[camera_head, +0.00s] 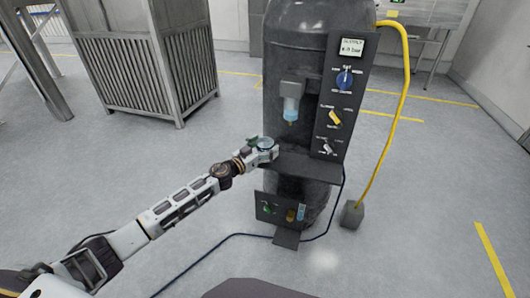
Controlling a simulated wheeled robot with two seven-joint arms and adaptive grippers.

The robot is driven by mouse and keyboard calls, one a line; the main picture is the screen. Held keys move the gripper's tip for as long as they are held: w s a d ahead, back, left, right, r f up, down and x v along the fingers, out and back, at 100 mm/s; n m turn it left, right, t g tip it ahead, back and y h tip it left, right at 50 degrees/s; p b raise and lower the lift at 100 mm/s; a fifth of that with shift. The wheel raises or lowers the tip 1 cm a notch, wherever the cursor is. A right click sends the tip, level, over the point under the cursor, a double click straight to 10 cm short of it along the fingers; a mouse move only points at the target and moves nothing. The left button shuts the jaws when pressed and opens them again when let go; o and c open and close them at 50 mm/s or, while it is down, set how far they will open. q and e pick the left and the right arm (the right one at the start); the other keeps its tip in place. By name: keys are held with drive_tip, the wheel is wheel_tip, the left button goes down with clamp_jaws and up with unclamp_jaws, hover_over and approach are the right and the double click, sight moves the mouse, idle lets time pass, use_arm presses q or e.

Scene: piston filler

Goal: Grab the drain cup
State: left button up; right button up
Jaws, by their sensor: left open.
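My right gripper is not in view.
The dark tank (305,25) stands behind the shelf. A clear blue bowl (291,108) hangs above it. A control panel (342,100) with knobs is to the right. A yellow hose (404,80) runs down to a grey block (352,214). A lower panel (280,210) sits below. A slatted crate (125,75) stands at left.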

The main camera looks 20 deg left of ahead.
use_arm(q)
drive_tip(key=shift+w, duration=0.1)
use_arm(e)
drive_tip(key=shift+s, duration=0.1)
use_arm(q)
drive_tip(key=shift+c, duration=0.4)
drive_tip(key=c, duration=1)
drive_tip(key=shift+c, duration=0.2)
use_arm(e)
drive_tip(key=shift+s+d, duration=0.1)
use_arm(q)
drive_tip(key=shift+r, duration=0.15)
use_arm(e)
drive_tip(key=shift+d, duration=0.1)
use_arm(q)
drive_tip(key=shift+r+p, duration=0.3)
drive_tip(key=shift+r, duration=0.1)
wheel_tip(320, 180, up, 9)
drive_tip(key=p, duration=0.3)
drive_tip(key=shift+p, duration=0.3)
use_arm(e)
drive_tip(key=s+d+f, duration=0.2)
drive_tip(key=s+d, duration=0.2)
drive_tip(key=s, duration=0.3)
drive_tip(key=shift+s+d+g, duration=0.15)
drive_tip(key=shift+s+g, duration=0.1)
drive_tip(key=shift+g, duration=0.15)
